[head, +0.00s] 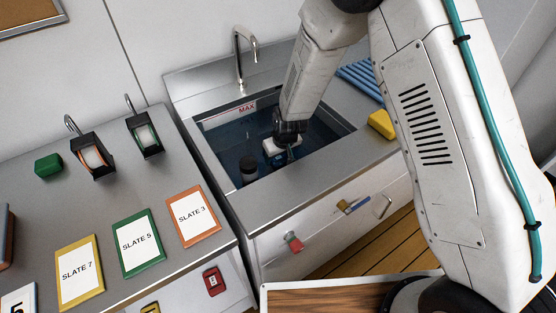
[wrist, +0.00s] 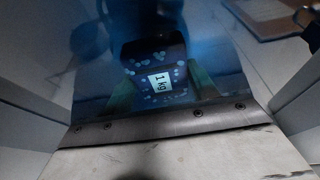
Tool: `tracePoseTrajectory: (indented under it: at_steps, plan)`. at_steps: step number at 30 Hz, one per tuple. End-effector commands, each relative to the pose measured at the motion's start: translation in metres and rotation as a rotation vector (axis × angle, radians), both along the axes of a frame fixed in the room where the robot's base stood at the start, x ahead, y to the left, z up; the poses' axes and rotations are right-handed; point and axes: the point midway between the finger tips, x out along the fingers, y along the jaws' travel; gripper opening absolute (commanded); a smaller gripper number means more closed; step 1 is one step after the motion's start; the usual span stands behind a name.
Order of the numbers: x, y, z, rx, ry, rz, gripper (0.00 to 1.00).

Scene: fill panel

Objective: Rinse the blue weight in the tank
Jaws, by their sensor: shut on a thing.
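The tank (head: 298,187) is a steel basin with dark blue water and a MAX mark on its back wall. My gripper (head: 281,153) reaches down into it, with its tips below the water. In the wrist view, my gripper (wrist: 160,88) has its greenish fingers shut on the weight (wrist: 155,55). The weight looks dark blue through the water, has a white "1 kg" label and carries pale bubbles or specks. In the head view the weight is mostly hidden by the gripper and water. I cannot tell whether it touches the tank floor.
A dark cylinder (head: 248,168) stands at the tank's front left. A faucet (head: 242,58) rises behind. A yellow block (head: 381,124) and blue ribbed mat (head: 361,80) lie at right. The left counter holds a green block (head: 48,165), two hooked holders and several slate cards (head: 137,243).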

Motion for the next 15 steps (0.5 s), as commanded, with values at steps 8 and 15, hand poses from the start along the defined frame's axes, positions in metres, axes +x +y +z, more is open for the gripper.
tracePoseTrajectory:
  at_steps: [8,15]
  plan:
    - [0.001,0.000,0.036,0.001,-0.005,0.000,0.00]
    - [0.001,0.000,0.064,0.001,-0.005,0.000,0.00]
